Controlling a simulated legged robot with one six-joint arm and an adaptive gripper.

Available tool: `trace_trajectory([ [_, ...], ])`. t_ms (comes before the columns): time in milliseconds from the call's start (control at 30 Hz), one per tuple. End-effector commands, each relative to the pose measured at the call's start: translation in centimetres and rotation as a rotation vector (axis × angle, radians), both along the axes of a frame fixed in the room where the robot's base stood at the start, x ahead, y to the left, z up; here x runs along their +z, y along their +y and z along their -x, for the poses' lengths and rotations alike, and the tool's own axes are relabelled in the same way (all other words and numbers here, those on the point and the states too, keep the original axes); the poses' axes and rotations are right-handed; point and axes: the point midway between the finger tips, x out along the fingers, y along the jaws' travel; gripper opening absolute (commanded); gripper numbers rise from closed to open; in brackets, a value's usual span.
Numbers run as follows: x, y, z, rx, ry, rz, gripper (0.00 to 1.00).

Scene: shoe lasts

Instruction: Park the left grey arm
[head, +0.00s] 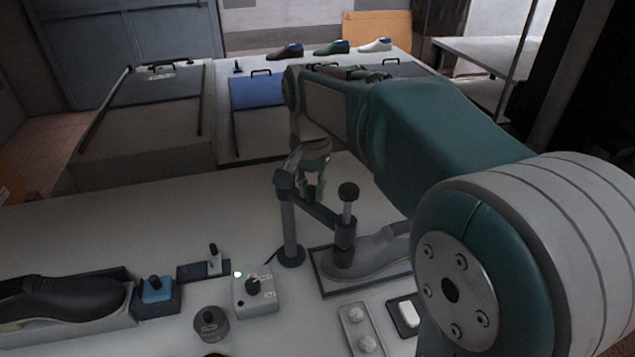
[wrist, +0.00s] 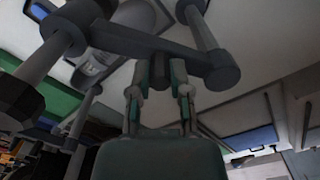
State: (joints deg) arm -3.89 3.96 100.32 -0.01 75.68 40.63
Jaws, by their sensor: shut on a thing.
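The grey arm (head: 318,212) is a bar on an upright post (head: 289,235) in the head view. Its free end carries a vertical rod with a black ball knob (head: 348,190) and a dark pad low over the toe of a grey shoe last (head: 362,258). My gripper (head: 316,190) comes down on the bar between post and rod. Whether the pad touches the last is unclear. My own arm hides the last's right part.
A control box (head: 256,290) with a lit green lamp stands left of the last's tray (head: 330,286).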

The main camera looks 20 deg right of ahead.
Motion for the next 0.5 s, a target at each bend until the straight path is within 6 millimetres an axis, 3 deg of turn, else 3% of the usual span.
trace_trajectory([
  [500,-0.2,3.1,1.0,-0.412,0.004,0.000,0.00],
])
